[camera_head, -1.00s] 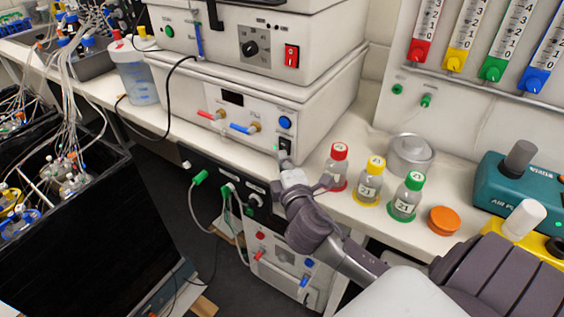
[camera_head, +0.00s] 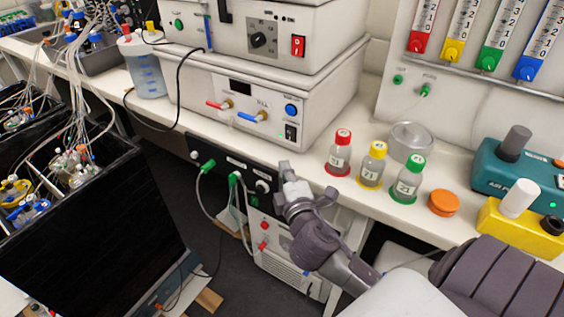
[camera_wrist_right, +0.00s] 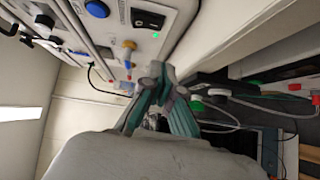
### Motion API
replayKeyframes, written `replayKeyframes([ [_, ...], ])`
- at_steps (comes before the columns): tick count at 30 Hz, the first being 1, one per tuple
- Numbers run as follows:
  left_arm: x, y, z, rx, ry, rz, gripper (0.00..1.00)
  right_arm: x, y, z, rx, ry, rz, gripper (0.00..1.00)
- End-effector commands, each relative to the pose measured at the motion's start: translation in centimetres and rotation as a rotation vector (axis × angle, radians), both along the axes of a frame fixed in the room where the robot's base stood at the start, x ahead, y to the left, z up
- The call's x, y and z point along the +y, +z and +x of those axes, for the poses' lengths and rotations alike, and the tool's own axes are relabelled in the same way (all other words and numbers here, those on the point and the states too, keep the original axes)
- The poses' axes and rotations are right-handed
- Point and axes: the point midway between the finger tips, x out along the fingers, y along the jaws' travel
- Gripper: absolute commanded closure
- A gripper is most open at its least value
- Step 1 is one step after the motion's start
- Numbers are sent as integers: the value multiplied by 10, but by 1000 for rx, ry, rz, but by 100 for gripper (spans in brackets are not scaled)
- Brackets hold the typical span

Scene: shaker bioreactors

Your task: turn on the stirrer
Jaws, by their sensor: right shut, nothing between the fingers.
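No label that I can read names the stirrer. The lower white unit (camera_head: 262,91) on the bench has red and blue levers, a blue button (camera_head: 291,109) and a black rocker switch (camera_head: 290,133). A small green light glows beside the switch; it is clear in the wrist view near the switch (camera_wrist_right: 148,18). My right gripper (camera_head: 287,168) is shut and empty. It is below and apart from the switch, near the bench's front edge and a black control panel (camera_head: 225,158). In the wrist view its closed fingertips (camera_wrist_right: 160,72) touch nothing visible. My left gripper is not in view.
Another white unit with a red switch (camera_head: 297,45) sits on top. Bottles with red (camera_head: 340,154), yellow (camera_head: 373,166) and green (camera_head: 408,180) caps stand right of my gripper, with an orange lid (camera_head: 443,203). Tubes hang from the panel. A black tank (camera_head: 90,235) is at left.

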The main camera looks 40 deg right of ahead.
Motion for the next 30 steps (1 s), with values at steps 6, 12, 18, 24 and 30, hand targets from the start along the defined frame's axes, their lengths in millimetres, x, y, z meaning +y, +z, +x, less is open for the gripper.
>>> replayKeyframes([
  [6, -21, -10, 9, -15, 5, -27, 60, 14, -6, -34, 3, 0, 4, 100],
  [12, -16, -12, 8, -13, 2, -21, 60, 20, -5, -49, 1, 0, 3, 100],
  [18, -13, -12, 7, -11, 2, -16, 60, 21, -4, -51, -1, 0, 2, 100],
  [24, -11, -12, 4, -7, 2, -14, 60, 21, -4, -51, 0, 0, 1, 100],
  [30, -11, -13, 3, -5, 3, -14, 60, 21, -5, -50, 1, 0, 2, 100],
])
